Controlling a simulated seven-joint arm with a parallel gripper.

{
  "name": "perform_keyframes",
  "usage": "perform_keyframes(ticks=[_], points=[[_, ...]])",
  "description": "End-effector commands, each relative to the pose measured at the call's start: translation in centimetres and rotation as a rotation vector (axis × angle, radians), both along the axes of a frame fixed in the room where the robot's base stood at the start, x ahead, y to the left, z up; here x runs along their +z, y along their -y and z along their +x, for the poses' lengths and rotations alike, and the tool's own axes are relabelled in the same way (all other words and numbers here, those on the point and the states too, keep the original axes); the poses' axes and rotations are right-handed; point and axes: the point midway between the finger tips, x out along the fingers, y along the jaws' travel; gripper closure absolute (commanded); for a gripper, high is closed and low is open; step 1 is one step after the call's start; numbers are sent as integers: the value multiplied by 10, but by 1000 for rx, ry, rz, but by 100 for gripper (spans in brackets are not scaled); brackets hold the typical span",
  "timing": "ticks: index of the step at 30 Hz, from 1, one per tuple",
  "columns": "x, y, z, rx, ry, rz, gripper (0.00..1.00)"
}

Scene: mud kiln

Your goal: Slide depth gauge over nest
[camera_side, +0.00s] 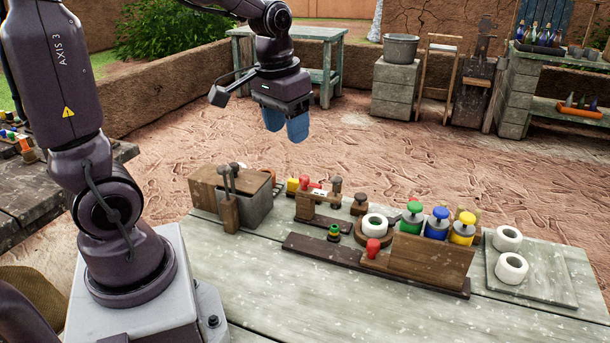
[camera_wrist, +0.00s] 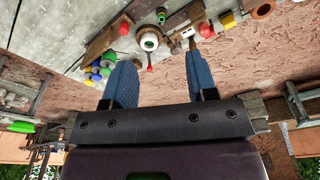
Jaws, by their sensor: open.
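My gripper (camera_side: 285,127) hangs high above and behind the table, with its two blue fingers apart and nothing between them. In the wrist view the fingers (camera_wrist: 161,78) point toward the fixture row. A white ring (camera_side: 375,222) sits on a round wooden base, apparently the nest; it also shows in the wrist view (camera_wrist: 149,40). I cannot tell surely which piece is the depth gauge.
A wooden rack (camera_side: 430,260) holds green, blue and yellow-topped jars right of the nest. Two white rings lie on a grey board (camera_side: 545,270) at right.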

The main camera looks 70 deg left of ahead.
Motion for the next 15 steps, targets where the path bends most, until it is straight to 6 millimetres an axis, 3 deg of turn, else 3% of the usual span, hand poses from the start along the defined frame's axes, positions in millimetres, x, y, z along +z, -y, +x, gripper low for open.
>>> perform_keyframes(ticks=[3, 9, 12, 15], points=[[-26, -42, 27, 95, -79, -30, 48], [-65, -100, 58, 203, -151, -62, 48], [-75, -119, 71, 227, -158, -66, 48], [-68, -126, 84, 227, -134, -55, 48]])
